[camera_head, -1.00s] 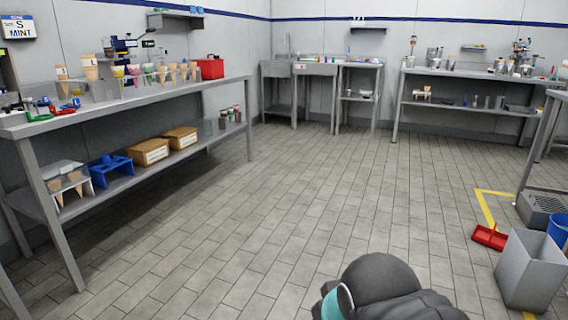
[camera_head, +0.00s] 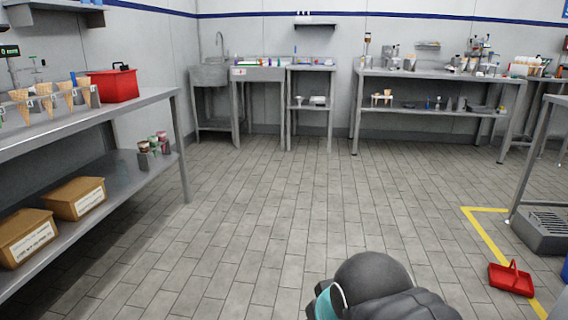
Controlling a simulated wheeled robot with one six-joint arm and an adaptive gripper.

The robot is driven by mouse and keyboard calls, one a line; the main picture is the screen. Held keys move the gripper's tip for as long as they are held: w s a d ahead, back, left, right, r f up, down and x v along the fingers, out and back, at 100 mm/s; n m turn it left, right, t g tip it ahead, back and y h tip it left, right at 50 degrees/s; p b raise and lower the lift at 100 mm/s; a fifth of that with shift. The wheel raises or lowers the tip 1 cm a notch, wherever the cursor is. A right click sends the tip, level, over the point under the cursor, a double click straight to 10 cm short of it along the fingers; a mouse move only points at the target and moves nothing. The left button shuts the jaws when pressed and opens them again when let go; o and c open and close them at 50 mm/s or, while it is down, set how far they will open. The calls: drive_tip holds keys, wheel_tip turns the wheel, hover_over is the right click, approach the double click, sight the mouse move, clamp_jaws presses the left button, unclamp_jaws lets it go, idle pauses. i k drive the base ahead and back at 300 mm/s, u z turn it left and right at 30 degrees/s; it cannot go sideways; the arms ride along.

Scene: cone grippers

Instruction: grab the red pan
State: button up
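The red pan (camera_head: 511,279) is a small red dustpan with an upright handle. It lies on the tiled floor at the lower right, next to the yellow floor line. Nothing touches it that I can see. A dark grey rounded part of my own arm with a teal band shows at the bottom, to the left of the pan. My gripper's fingers are not in view, so their place relative to the pan cannot be told.
A grey grated unit (camera_head: 541,231) stands on the floor behind the pan, by a table's legs. A yellow line (camera_head: 487,236) runs past the pan. A long shelf table (camera_head: 150,101) with cones and cardboard boxes is at left. The middle floor is clear.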

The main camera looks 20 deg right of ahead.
sight(512, 274)
drive_tip(key=z, duration=0.35)
drive_tip(key=i, duration=1.85)
drive_tip(key=z, duration=1.4)
drive_tip(key=i, duration=1.1)
drive_tip(key=z, duration=1.6)
drive_tip(key=i, duration=0.6)
drive_tip(key=z, duration=0.35)
